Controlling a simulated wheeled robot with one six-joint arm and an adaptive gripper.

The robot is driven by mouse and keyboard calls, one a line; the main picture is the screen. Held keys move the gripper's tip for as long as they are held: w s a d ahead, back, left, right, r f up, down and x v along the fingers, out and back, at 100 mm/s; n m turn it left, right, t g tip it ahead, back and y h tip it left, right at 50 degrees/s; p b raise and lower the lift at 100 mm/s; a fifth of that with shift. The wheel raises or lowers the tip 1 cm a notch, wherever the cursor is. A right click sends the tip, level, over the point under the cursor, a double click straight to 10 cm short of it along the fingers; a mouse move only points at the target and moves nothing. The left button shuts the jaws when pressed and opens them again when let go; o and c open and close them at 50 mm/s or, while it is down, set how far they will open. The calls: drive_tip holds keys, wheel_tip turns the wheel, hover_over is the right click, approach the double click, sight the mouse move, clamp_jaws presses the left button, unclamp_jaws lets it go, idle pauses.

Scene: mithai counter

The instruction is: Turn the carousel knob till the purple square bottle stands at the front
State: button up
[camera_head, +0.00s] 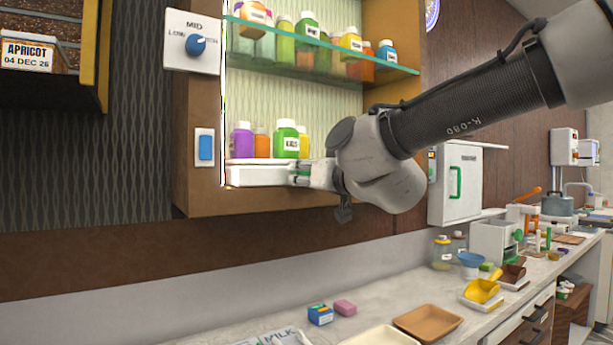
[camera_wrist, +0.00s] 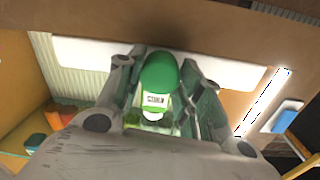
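The purple bottle (camera_head: 242,140) stands at the left of the lower cabinet shelf, behind a white base (camera_head: 258,176). An orange bottle (camera_head: 262,142), a green labelled bottle (camera_head: 286,140) and a yellow bottle (camera_head: 303,143) stand to its right. My gripper (camera_head: 298,174) is at the right part of the white base, below the green bottle. In the wrist view my gripper's fingers (camera_wrist: 160,62) are apart, with the green bottle (camera_wrist: 160,72) showing between them; I cannot tell whether they touch anything. No carousel knob can be clearly made out.
A blue dial (camera_head: 196,46) marked MID and a blue switch (camera_head: 206,147) are on the cabinet's left side. A glass shelf (camera_head: 330,46) with several bottles is above. The counter below holds a brown tray (camera_head: 428,322), a yellow scoop (camera_head: 482,290) and small boxes.

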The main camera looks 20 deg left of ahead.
drive_tip(key=shift+m, duration=0.5)
drive_tip(key=shift+w+d+f+m, duration=0.1)
drive_tip(key=shift+m, duration=4)
drive_tip(key=shift+f+m, duration=0.1)
drive_tip(key=shift+m, duration=4)
drive_tip(key=o, duration=1)
drive_tip(key=shift+o, duration=0.2)
drive_tip(key=v, duration=1.2)
drive_tip(key=shift+r, duration=0.25)
